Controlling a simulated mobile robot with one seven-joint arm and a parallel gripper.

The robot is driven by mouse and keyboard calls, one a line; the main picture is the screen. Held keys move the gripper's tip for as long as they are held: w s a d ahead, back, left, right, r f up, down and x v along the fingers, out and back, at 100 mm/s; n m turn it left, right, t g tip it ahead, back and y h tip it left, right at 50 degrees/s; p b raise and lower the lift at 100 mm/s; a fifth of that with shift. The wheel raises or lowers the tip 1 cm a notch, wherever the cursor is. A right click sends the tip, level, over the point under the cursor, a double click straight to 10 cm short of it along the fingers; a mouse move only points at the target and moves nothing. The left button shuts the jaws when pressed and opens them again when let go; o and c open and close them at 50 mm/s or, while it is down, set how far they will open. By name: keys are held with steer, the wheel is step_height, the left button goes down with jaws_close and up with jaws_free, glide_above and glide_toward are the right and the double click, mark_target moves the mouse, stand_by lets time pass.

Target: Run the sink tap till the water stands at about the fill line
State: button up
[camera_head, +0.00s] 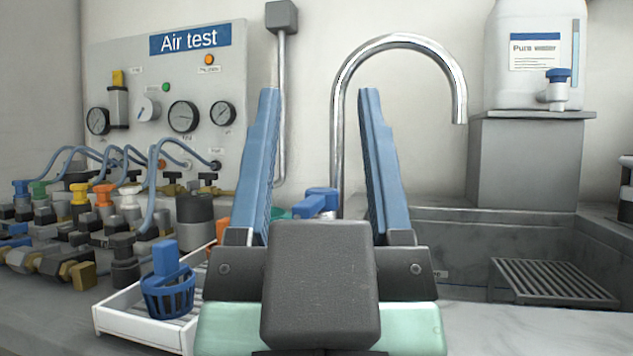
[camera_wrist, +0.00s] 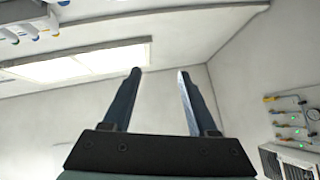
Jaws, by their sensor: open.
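The sink tap (camera_head: 398,42) is a tall chrome gooseneck behind my gripper in the head view. Its spout end points down over the sink, and no water stream shows below it. A blue lever (camera_head: 318,200) shows low between my fingers, near the base of the tap.
A water container (camera_head: 530,85) with a blue-handled spigot stands on a grey block (camera_head: 525,160) behind the sink. A slatted rack (camera_head: 553,281) sits at the sink's right. A white tray (camera_head: 125,330) with a blue basket (camera_head: 168,297), many valve fittings and the Air test panel (camera_head: 165,85) fill the left.

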step_height(320, 180, up, 11)
steer(key=w+p, duration=0.1)
steer(key=p, duration=0.9)
steer(key=shift+w+g, duration=0.15)
steer(key=shift+g, duration=0.15)
steer(key=w+r+g+p, duration=0.5)
steer(key=w+r+p, duration=0.45)
steer(key=p, duration=1.35)
steer(key=n+g+h+p, duration=0.45)
steer(key=n+p, duration=0.85)
steer(key=n, duration=2)
glide_toward(300, 209)
steer(key=x, duration=1.2)
steer(key=shift+w+d, duration=0.1)
steer(key=shift+w, duration=0.3)
